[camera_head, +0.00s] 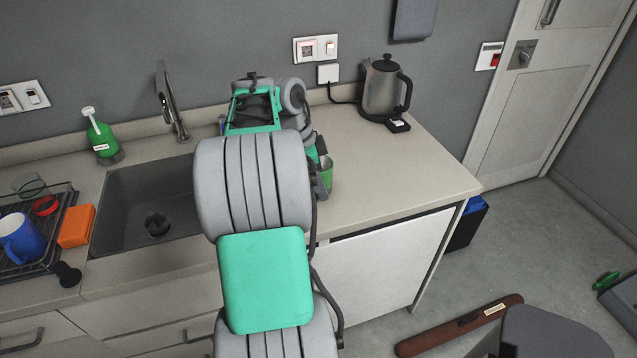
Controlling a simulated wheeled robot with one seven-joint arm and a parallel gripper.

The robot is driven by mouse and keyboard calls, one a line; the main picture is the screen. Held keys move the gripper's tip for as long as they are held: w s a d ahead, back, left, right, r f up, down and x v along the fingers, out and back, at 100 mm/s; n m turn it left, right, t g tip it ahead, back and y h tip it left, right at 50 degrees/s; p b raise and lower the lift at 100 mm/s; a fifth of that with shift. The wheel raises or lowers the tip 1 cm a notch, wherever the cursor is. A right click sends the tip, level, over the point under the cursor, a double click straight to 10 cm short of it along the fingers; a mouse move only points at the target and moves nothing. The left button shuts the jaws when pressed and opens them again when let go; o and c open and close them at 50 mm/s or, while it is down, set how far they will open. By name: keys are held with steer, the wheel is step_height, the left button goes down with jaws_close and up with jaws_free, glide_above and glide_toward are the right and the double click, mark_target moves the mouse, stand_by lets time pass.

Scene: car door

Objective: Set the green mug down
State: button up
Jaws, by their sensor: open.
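The green mug (327,174) is right of the sink, over the pale worktop, and looks upright. Only its right side shows; the rest is hidden behind my arm, and its base is hard to make out. My gripper (318,158) is at the mug, mostly covered by my own grey and green arm links. Its jaws are open, but the fingertips are hidden, so I cannot tell whether they still touch the mug.
The worktop (405,165) is clear right of the mug, up to a kettle (382,88) at the back. The sink (145,200) with its tap (170,105) lies left. A rack (50,262) holds a blue mug (20,238); an orange sponge (77,226) is beside it.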

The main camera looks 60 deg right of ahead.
steer(key=shift+f, duration=0.1)
steer(key=shift+c, duration=0.4)
jaws_close()
stand_by(0.3)
